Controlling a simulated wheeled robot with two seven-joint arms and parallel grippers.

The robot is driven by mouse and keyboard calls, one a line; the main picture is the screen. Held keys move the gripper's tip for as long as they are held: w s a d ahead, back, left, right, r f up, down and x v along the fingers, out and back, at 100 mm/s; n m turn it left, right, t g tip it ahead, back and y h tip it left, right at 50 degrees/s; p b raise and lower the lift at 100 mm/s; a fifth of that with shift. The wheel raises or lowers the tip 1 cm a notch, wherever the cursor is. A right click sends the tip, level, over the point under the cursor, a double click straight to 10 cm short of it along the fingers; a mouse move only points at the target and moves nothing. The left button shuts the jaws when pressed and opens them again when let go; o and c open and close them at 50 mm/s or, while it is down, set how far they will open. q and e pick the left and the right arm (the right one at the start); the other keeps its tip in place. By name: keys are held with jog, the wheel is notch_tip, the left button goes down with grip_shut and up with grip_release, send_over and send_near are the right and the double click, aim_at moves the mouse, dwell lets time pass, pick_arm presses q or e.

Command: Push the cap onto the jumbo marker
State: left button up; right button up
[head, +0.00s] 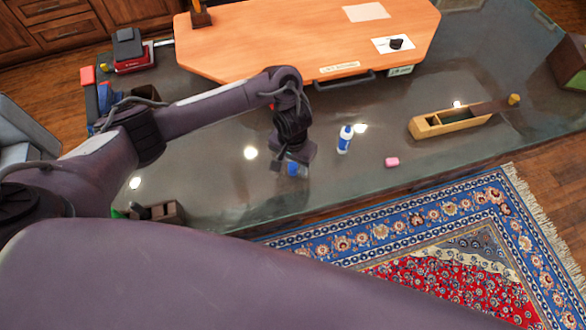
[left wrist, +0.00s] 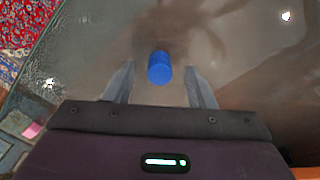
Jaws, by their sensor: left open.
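The blue cap (head: 293,170) is on the dark glossy tabletop near its front edge. In the left wrist view the cap (left wrist: 160,68) is a short blue cylinder between my two finger ends, with a gap on each side. My left gripper (head: 290,168) points down over the cap and is open; its fingers also show in the left wrist view (left wrist: 159,78). A white and blue cylinder, which looks like the jumbo marker (head: 345,139), stands upright to the right of my left gripper, apart from it. My right gripper is not in view.
A pink block (head: 392,162) lies right of the marker. A long wooden tool (head: 450,122) lies farther right. An orange wooden board (head: 300,40) covers the back. A small dark box (head: 165,212) sits at the front left. The table between cap and marker is clear.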

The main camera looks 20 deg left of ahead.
pick_arm(q)
notch_tip(320, 180, down, 2)
dwell(0.4)
jog(key=shift+c, duration=0.8)
jog(key=c, duration=0.9)
jog(key=shift+r, duration=0.1)
